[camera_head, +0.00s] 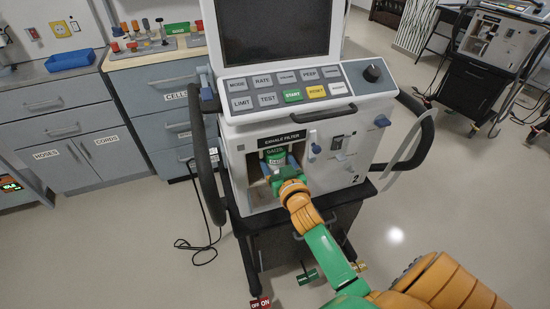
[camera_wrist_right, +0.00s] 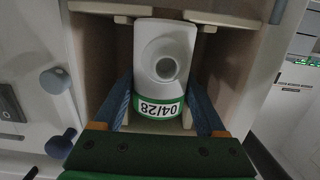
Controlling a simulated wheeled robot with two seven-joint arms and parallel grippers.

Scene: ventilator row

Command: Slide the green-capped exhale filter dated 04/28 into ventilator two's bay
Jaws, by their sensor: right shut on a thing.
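Ventilator two (camera_head: 330,150), marked with a 2, stands in the middle of the head view. Its bay (camera_head: 253,166) under the EXHALE FILTER label is open. My right gripper (camera_head: 284,168) reaches into the bay front and is shut on the exhale filter (camera_head: 275,155). In the right wrist view the filter (camera_wrist_right: 165,50) has a white body with a round port and a green band reading 04/28, upside down there. The blue fingers of the gripper (camera_wrist_right: 160,95) flank it. The filter is between the bay's walls (camera_wrist_right: 92,60); how deep it sits is unclear. My left gripper is out of view.
A black handle bar (camera_head: 205,165) curves along the ventilator's left side, and another (camera_head: 418,140) on its right. Grey cabinets (camera_head: 160,110) with several coloured parts on top stand at the left. Another ventilator (camera_head: 497,50) stands at the back right. Open floor lies between.

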